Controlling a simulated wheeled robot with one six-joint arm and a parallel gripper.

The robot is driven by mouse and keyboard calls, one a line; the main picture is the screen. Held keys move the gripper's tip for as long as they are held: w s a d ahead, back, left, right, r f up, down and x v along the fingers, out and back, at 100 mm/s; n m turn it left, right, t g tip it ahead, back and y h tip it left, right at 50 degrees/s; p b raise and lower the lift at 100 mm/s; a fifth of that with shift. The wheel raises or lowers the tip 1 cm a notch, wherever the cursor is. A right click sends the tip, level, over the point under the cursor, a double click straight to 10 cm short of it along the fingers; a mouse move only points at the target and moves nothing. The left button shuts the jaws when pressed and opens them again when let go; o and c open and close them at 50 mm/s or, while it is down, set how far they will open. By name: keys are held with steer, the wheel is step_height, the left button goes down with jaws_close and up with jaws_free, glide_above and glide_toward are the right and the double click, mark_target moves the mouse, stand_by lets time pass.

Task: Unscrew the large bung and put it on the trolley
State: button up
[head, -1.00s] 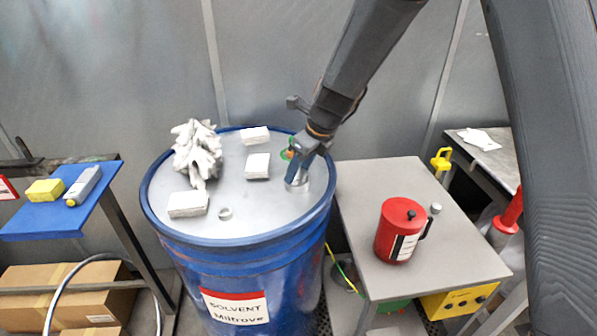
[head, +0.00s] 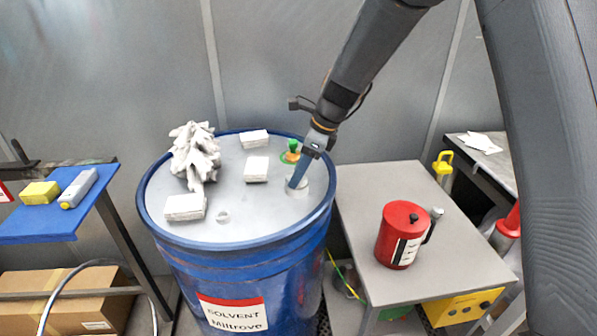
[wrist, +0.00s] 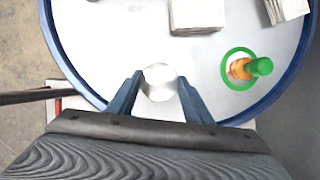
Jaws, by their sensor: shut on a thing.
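The large bung (head: 298,191) is a pale metal round cap at the right side of the blue solvent drum's (head: 262,240) lid, near the rim. It also shows in the wrist view (wrist: 160,82). My gripper (head: 296,184) reaches down to it from above, and its blue fingers stand on either side of the bung in the wrist view (wrist: 160,77). The gripper is shut on the bung. I cannot tell whether the bung is still seated in the lid. A grey trolley (head: 365,185) stands right of the drum, its top clear at the near left.
A green and orange fitting (head: 291,153) stands on the lid close behind the bung. A red can (head: 402,235) stands on the trolley.

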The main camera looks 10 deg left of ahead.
steer(key=n, duration=0.2)
steer(key=n+g, duration=0.1)
steer(key=n, duration=0.1)
steer(key=shift+w+g, duration=0.15)
steer(key=shift+g, duration=0.15)
steer(key=n+g, duration=0.1)
steer(key=n, duration=0.2)
steer(key=shift+w+f+h, duration=0.1)
steer(key=shift+h, duration=0.3)
steer(key=shift+n+g, duration=0.3)
steer(key=shift+n, duration=0.5)
steer(key=n, duration=0.2)
steer(key=n+g+h, duration=0.1)
steer(key=n, duration=0.1)
steer(key=shift+a+n+h, duration=0.15)
steer(key=shift+n+h, duration=0.15)
